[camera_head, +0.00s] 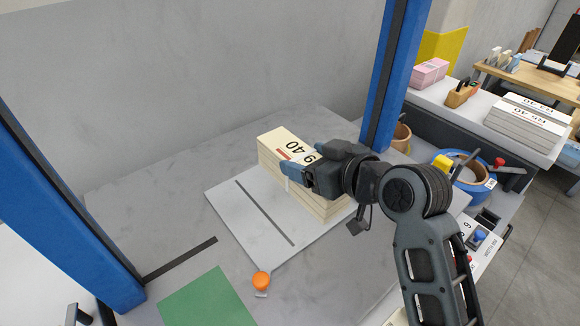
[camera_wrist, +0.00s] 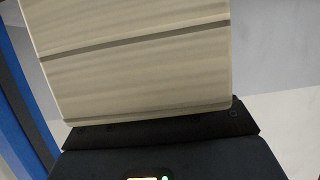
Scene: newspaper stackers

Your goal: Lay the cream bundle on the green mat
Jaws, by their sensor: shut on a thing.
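The cream bundle (camera_head: 273,143) has a printed top with "9 40" and a red mark. It is over the light grey board (camera_head: 233,208) in the middle of the table; I cannot tell whether it touches the board. My gripper (camera_head: 290,178) is shut on the bundle from the right, with a finger along its near side. In the wrist view the bundle's layered side (camera_wrist: 135,70) fills the upper middle, close against the dark gripper body. The green mat (camera_head: 208,302) lies at the front left of the table, apart from the bundle, and is cut off by the picture's lower edge.
An orange knob (camera_head: 261,280) stands between the board and the mat. Blue posts (camera_head: 391,75) rise at the left and back right. A black strip (camera_head: 180,259) lies left of the board. A side shelf on the right holds white bundles (camera_head: 527,122) and a pink bundle (camera_head: 429,72).

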